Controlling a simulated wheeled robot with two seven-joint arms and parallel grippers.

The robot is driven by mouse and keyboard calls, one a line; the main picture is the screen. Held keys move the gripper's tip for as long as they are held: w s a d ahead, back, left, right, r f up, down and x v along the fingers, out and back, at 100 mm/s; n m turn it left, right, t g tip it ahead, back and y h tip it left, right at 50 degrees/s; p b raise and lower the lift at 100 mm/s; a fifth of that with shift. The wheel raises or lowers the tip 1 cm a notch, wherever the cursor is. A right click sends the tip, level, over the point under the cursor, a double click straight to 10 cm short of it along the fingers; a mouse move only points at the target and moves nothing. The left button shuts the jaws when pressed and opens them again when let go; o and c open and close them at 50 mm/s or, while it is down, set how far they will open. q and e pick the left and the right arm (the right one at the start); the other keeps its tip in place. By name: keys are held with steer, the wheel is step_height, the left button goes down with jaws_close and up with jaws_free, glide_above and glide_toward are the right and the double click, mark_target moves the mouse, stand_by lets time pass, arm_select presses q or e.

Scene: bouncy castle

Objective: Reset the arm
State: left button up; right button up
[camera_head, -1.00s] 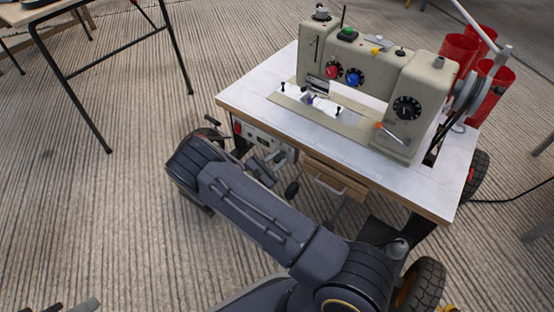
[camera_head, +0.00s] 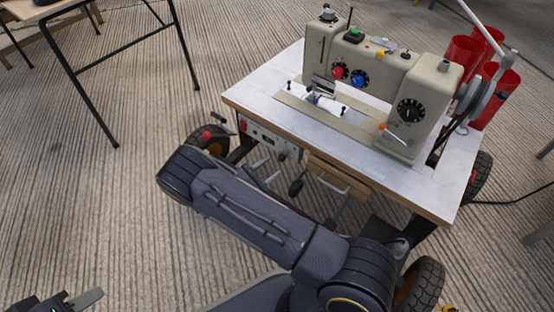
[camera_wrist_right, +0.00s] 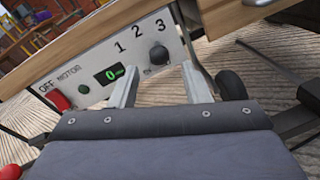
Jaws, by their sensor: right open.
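My right arm (camera_head: 250,225) reaches in from the bottom right of the head view, its forward end low in front of the sewing table. In the right wrist view my right gripper (camera_wrist_right: 158,85) is open with nothing between its two light grey fingers. They point at a white control panel (camera_wrist_right: 75,75) with a green display, a black knob (camera_wrist_right: 158,53) and a red switch (camera_wrist_right: 57,101). I cannot tell whether the fingers touch it. My left gripper (camera_head: 85,299) is partly in view at the bottom left corner; one grey finger shows.
A beige sewing machine (camera_head: 375,85) stands on a white-topped wheeled table (camera_head: 250,95), with red cylinders (camera_head: 490,80) at its right. A wooden drawer (camera_head: 338,178) hangs below. A black-legged table (camera_head: 90,65) is at upper left. Ribbed floor is clear at left.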

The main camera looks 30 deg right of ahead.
steer(key=shift+s+a, duration=0.25)
steer(key=shift+a, duration=0.45)
steer(key=s+d+r+m+g+y, duration=0.4)
steer(key=s+r+m+g+y, duration=0.4)
steer(key=s+r+m+y, duration=0.3)
steer(key=s+a+r+m+t+y, duration=0.4)
steer(key=s+r+t+y, duration=0.1)
steer(key=s+r, duration=0.25)
steer(key=s+a+r+m+t+y, duration=0.45)
steer(key=s+r, duration=0.25)
steer(key=r, duration=0.2)
step_height(320, 180, up, 36)
steer(key=p, duration=3.6)
steer(key=shift+r+g+p, duration=0.15)
steer(key=shift+g+p, duration=0.2)
